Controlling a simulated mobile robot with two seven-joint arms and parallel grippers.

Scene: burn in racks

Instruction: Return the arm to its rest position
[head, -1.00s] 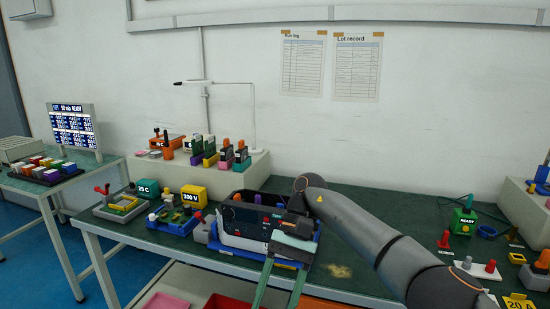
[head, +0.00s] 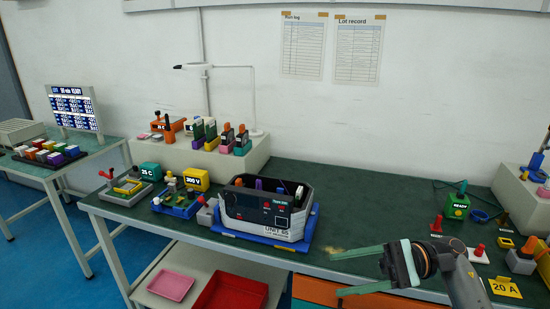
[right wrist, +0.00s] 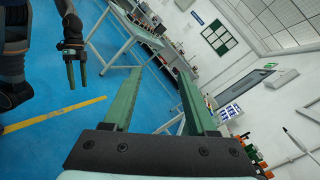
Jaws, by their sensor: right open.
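My right gripper (head: 334,273) is open and empty at the front edge of the green bench in the head view, its two green fingers pointing left. Its fingers also show in the right wrist view (right wrist: 160,76), with nothing between them. The black unit (head: 268,214) stands upright on a blue base on the bench, left of my right gripper and apart from it. My left gripper (right wrist: 76,74) shows small at the upper left of the right wrist view, with a gap between its fingers; it is outside the head view.
Blue and green fixtures (head: 178,202) with a yellow 300 V block (head: 196,179) stand left of the unit. A green READY block (head: 456,206), red-knobbed parts and a yellow 20 A tag (head: 504,288) lie to the right. A red bin (head: 230,294) sits below the bench.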

